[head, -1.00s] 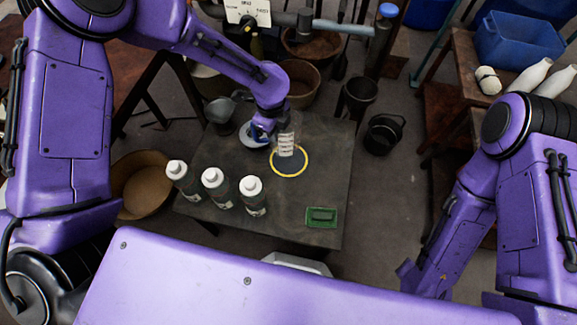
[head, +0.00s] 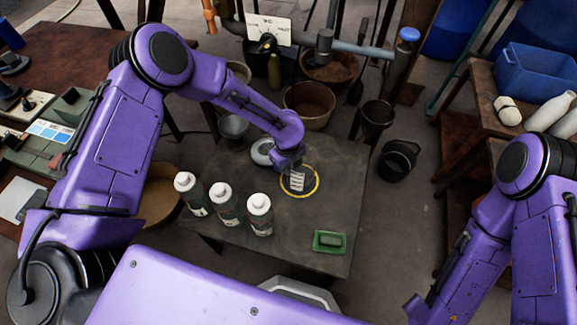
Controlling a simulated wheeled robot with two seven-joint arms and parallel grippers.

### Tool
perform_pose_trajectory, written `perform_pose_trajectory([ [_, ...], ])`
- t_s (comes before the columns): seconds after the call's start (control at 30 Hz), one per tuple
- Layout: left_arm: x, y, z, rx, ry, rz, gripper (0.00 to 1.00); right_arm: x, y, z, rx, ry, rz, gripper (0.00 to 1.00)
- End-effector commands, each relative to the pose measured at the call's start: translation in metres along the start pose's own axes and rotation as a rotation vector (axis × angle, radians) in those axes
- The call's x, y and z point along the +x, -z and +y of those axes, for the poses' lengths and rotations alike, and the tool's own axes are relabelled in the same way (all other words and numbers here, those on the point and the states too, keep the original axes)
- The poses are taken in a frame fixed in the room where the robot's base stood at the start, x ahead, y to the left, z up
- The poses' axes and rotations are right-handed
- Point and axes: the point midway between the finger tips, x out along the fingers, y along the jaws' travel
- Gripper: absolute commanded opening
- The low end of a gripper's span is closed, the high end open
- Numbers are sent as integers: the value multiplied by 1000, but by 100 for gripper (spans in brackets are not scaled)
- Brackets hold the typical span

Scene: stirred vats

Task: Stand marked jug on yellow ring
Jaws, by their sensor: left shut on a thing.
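The jug (head: 297,181) is small and greyish, with a white marked label facing me. My left gripper (head: 290,164) is shut on it from above and behind, and hides its upper part. The yellow ring (head: 317,189) lies flat on the dark table. The jug appears upright within the ring's outline. I cannot tell whether its base touches the table. My right arm is at the lower right, but its gripper is not in view.
Three white-capped bottles (head: 226,206) stand left of the ring on the table (head: 290,240). A green dish (head: 329,241) lies near the front right. A round white-rimmed item (head: 262,151) and a metal vessel (head: 233,128) are behind left.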

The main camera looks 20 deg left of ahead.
Motion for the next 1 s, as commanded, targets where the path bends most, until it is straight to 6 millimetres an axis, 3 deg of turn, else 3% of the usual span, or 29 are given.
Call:
perform_pose_trajectory([
  [0.13, 4, 0, 0, 0, 0, -1, 0, 3, -1, 0, 0, 0, 0, 43],
  [0.2, 3, 0, 0, 0, 0, 0, 30, 2, -1, 0, 0, 0, 0, 43],
  [0.23, 3, 0, 0, 0, 0, 0, 33, 2, -1, 0, 0, 0, 0, 43],
  [0.57, -4, 0, 0, -1, 0, 0, 33, -2, 1, 0, 0, 0, 0, 43],
  [0.67, -21, -1, -1, -1, 2, -2, 33, -2, 1, 0, 0, 0, 0, 43],
  [1.0, -103, -1, -1, -1, 1, -2, 33, -9, 4, 1, 0, 0, 0, 43],
])
